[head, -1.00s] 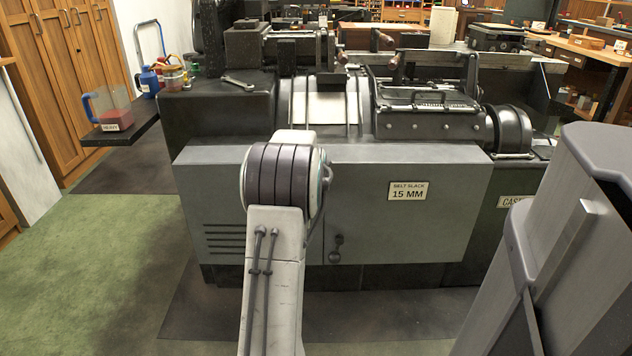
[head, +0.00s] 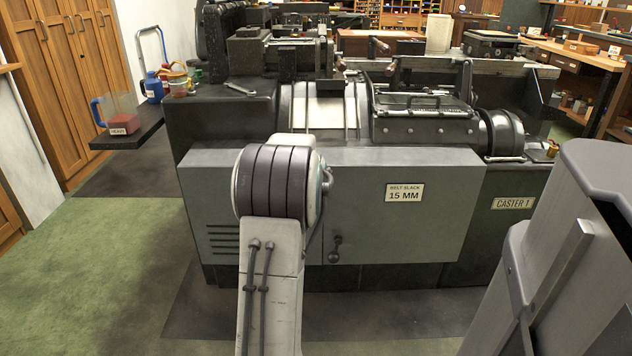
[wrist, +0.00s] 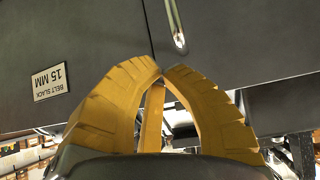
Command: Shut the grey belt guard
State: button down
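The grey belt guard (head: 430,220) is the flat panel with the "BELT SLACK 15 MM" label, on the front of the machine. It looks roughly in line with the vented grey panel (head: 225,190) at its left; I cannot tell whether a small gap remains. A dark knob handle (head: 335,247) sits low near the seam. In the wrist view the guard (wrist: 100,65) shows upside down, with a metal handle (wrist: 177,28) by the seam. My gripper (wrist: 161,74) has its yellow fingertips together, nothing seen between them, near the handle. In the head view my arm hides the gripper.
The machine top (head: 425,125) carries metal parts and levers. A shelf (head: 130,130) with a red-filled jug (head: 122,112) sticks out at the left. Wooden cabinets (head: 75,90) stand behind it. Green floor (head: 90,270) is clear at the lower left.

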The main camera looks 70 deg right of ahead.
jog(key=p+v, duration=0.4)
jog(key=v, duration=0.2)
jog(key=shift+s+r+p, duration=0.2)
jog(key=shift+s+p, duration=0.05)
jog(key=shift+p, duration=0.05)
jog(key=shift+a, duration=0.1)
